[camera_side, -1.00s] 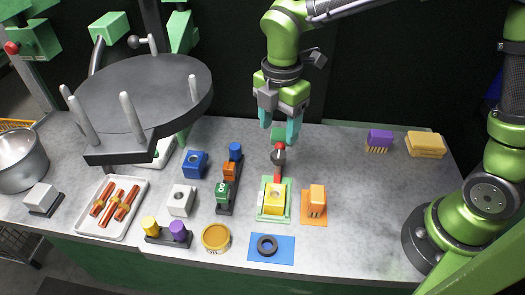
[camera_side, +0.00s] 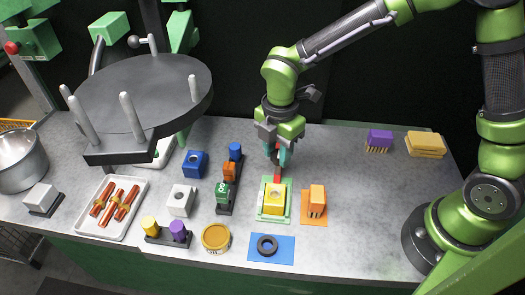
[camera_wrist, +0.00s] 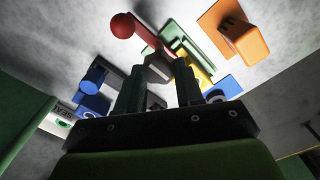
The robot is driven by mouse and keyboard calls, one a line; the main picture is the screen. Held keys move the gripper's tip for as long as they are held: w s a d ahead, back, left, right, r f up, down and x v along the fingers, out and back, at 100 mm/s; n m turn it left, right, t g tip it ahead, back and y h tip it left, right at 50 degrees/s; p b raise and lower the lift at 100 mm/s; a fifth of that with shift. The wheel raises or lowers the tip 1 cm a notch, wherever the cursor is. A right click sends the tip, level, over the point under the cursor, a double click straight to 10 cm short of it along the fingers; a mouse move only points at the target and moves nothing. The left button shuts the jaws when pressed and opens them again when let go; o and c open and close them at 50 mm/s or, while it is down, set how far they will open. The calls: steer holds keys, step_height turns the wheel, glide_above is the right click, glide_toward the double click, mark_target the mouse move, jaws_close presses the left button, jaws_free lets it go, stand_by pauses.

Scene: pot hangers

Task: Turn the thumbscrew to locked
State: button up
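My gripper (camera_side: 279,156) points down behind the yellow block (camera_side: 274,199) on its green plate (camera_side: 262,216). A red bar (camera_side: 277,175) shows just below its fingertips. In the wrist view, the two fingers of my gripper (camera_wrist: 160,85) stand apart, with a grey block-like piece (camera_wrist: 158,68) between or just beyond their tips. I cannot tell whether they touch it. A red ball (camera_wrist: 122,25) and the red bar (camera_wrist: 146,36) show beyond the fingers. I take the grey and red piece for the thumbscrew, but its shape and turn angle are mostly hidden by the fingers.
An orange block (camera_side: 316,199) stands right of the yellow block. A black ring (camera_side: 267,245) lies on a blue mat (camera_side: 285,250) in front. Blue, white and green blocks stand left. A dark plate with pegs (camera_side: 150,85) overhangs the left side. The table's right middle is clear.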

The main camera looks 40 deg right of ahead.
steer(key=c, duration=0.5)
steer(key=shift+m, duration=0.3)
steer(key=m, duration=0.8)
steer(key=shift+w, duration=0.15)
steer(key=m, duration=0.5)
steer(key=shift+d, duration=0.1)
steer(key=m, duration=0.6)
steer(key=shift+w+d, duration=0.1)
steer(key=shift+m, duration=0.3)
steer(key=o, duration=1)
